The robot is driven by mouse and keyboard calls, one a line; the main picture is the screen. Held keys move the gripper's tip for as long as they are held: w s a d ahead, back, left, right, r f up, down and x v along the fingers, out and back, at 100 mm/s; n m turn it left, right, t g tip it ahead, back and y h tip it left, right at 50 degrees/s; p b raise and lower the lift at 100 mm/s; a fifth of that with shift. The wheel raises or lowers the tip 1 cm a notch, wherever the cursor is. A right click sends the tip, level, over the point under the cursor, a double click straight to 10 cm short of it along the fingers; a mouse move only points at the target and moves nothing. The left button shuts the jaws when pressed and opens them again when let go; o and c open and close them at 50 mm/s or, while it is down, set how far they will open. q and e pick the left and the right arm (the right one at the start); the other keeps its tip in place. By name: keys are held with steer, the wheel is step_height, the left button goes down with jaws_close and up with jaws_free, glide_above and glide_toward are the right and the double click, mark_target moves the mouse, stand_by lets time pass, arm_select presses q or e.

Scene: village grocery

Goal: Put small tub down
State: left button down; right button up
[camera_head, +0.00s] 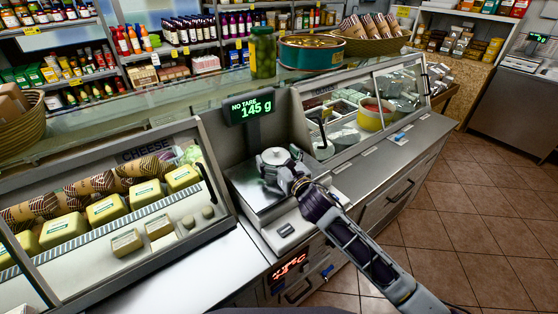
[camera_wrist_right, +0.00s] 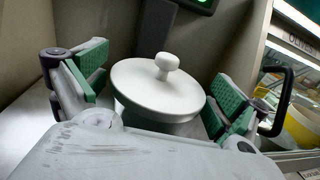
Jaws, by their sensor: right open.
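The small tub (camera_head: 274,156) is white with a round lid and a knob. It stands on the metal plate of the scale (camera_head: 243,183), upright as far as I can see. In the right wrist view the tub (camera_wrist_right: 160,90) sits between the green pads of my right gripper (camera_wrist_right: 157,88), with a finger on each side. The fingers are spread open. In the head view my right gripper (camera_head: 279,167) is over the scale plate and hides part of the tub. My left gripper is not in view.
A cheese case (camera_head: 120,215) stands left of the scale and an olives case (camera_head: 365,110) stands right of it. A glass shelf behind carries a green jar (camera_head: 263,52), a large round tin (camera_head: 312,52) and a basket (camera_head: 370,43). The tiled floor at right is clear.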

steer(key=shift+s+r, duration=0.1)
steer(key=shift+r, duration=0.05)
steer(key=v, duration=1)
steer(key=shift+d, duration=0.1)
steer(key=shift+s+d, duration=0.25)
steer(key=shift+s, duration=0.35)
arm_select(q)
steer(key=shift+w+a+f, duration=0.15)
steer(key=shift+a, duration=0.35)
arm_select(e)
steer(key=shift+s+d, duration=0.1)
steer(key=shift+s, duration=0.15)
